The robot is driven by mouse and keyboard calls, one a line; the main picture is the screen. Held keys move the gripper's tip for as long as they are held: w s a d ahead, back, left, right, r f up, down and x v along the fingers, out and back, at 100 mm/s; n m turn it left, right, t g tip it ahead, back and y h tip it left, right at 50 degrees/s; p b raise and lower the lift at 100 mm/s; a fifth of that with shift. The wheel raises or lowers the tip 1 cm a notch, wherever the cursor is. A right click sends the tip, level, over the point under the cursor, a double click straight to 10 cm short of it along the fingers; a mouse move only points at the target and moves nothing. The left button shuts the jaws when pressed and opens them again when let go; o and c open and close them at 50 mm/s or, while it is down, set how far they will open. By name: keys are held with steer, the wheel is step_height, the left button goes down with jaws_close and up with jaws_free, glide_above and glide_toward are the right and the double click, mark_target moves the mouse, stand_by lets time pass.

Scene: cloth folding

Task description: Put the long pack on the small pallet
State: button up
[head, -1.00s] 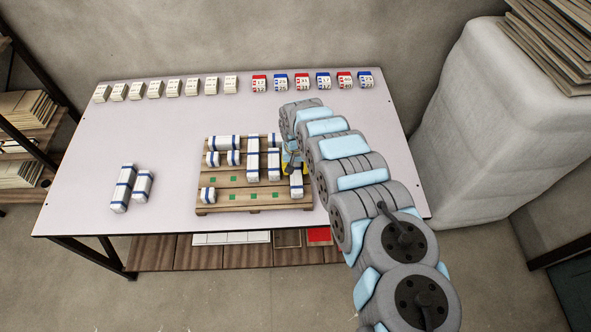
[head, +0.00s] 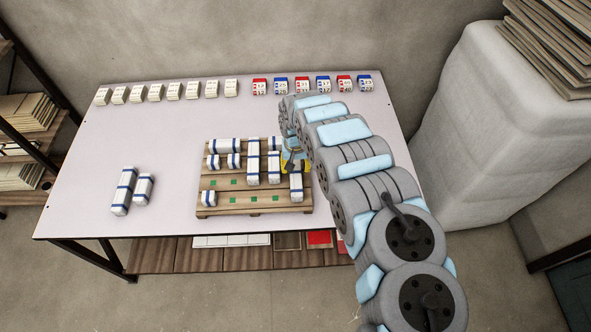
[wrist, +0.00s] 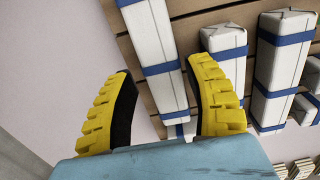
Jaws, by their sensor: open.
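The slatted wooden pallet (head: 225,201) stands on the table and carries several white packs with blue bands. A pack (head: 296,188) lies at its front right, just in front of my gripper (head: 293,160). In the wrist view my gripper (wrist: 160,68) has its yellow fingers spread. A long white pack (wrist: 158,45) shows in the gap between them, and they do not appear to grip it. Two more banded packs, a longer one (head: 123,191) and a shorter one (head: 143,187), lie side by side on the table left of the pallet.
A row of small white numbered blocks (head: 167,91) and a row of red and blue ones (head: 302,86) line the table's back edge. The table between the left packs and the pallet is clear. Green marks (head: 233,182) show on bare slats.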

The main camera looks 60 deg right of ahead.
mark_target(295, 172)
step_height(295, 172, up, 9)
steer(key=shift+p, duration=0.4)
steer(key=shift+w+f, duration=0.1)
stand_by(0.3)
